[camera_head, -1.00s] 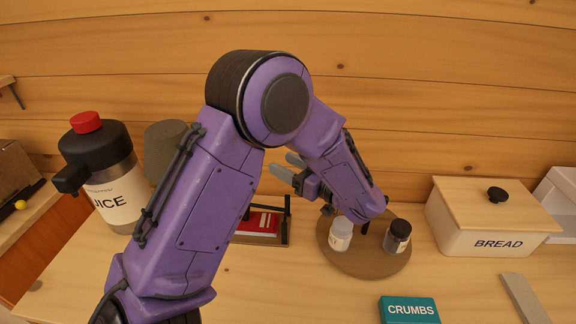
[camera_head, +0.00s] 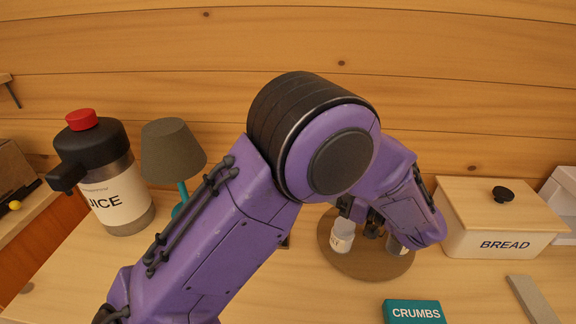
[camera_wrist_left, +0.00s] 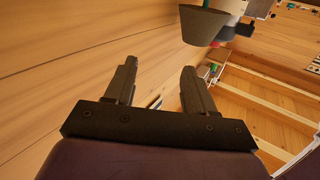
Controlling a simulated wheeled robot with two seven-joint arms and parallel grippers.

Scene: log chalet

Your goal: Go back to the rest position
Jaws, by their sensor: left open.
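My left arm comes in from the bottom left in the head view and bends across the middle of the counter. Its gripper is mostly hidden behind the forearm there, near the round wooden tray (camera_head: 370,266). In the left wrist view the left gripper (camera_wrist_left: 158,88) shows two fingers apart with nothing between them. My right gripper is in neither view.
A juice jug (camera_head: 104,172) and a grey lamp (camera_head: 172,153) stand at the left. A white jar (camera_head: 342,236) and a dark jar (camera_head: 398,246) stand on the tray. A bread box (camera_head: 500,225) and a teal crumbs box (camera_head: 413,311) are at right.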

